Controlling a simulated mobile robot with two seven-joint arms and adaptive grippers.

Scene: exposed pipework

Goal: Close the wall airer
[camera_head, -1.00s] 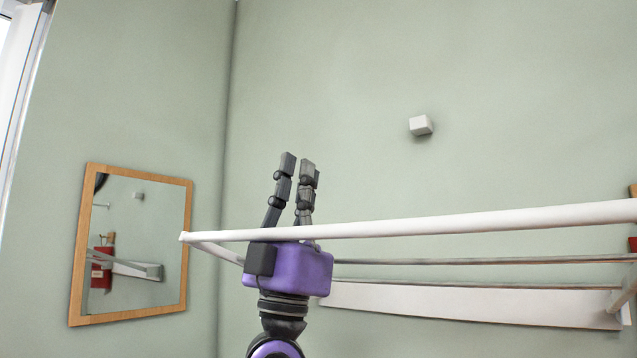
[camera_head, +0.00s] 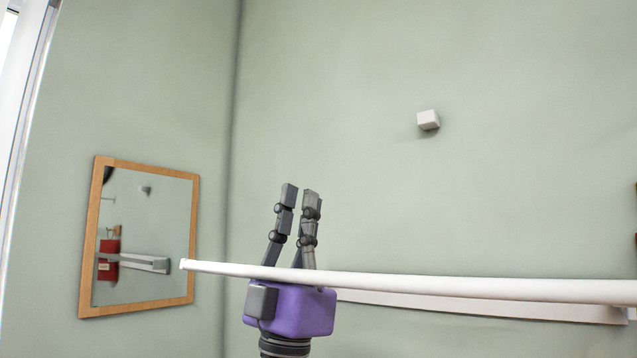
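The wall airer's white front bar (camera_head: 450,284) runs across the lower right, from a free end near the mirror to the right edge. Its white wall board (camera_head: 480,306) lies just below the bar on the back wall. My purple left gripper (camera_head: 301,192) points upward behind the front bar, between bar and wall. Its dark fingers stand above the bar, slightly apart and holding nothing. The bar crosses in front of the gripper at the finger bases; I cannot tell whether they touch. The airer's inner rails are hidden behind the bar. My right gripper is out of view.
A wood-framed mirror (camera_head: 140,240) hangs on the left wall, close to the bar's free end. A small white box (camera_head: 428,120) is fixed high on the back wall.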

